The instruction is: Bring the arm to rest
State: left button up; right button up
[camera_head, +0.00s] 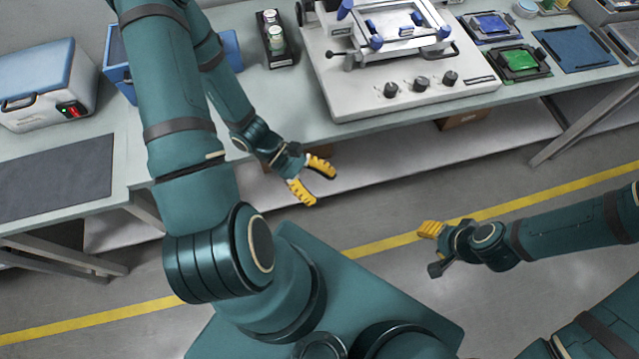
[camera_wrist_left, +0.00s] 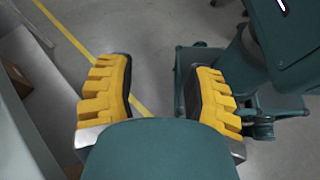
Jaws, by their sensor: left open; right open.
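My left gripper (camera_head: 318,184) has yellow fingers spread apart with nothing between them. It hangs in front of the table's front edge, over the floor. In the left wrist view its two yellow fingers (camera_wrist_left: 160,95) stand wide apart, with grey floor and a yellow line behind them. My right gripper (camera_head: 432,248) is over the floor at the right, clear of the table. Its yellow fingertip shows, and no object is seen in it.
The long table (camera_head: 300,112) runs across the back. It carries a white machine (camera_head: 350,75) with knobs, a black holder with jars (camera_head: 275,40), a blue-lidded box (camera_head: 45,85), a dark mat (camera_head: 60,185) and a green circuit board (camera_head: 520,60). The floor (camera_head: 400,190) before the table is clear.

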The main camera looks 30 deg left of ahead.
dwell(0.3)
pick_arm(q)
notch_tip(320, 180, down, 6)
jog(key=s+d+r+m+g+y, duration=0.1)
jog(key=s+d+m+g+y, duration=0.2)
jog(key=m+y, duration=0.35)
jog(key=w+d+f+m+t+y, duration=0.1)
jog(key=w+d+m+t, duration=0.3)
jog(key=w+m, duration=0.4)
jog(key=shift+d+y, duration=0.85)
pick_arm(e)
jog(key=shift+s, duration=0.25)
pick_arm(q)
jog(key=shift+f, duration=0.1)
jog(key=shift+o, duration=0.5)
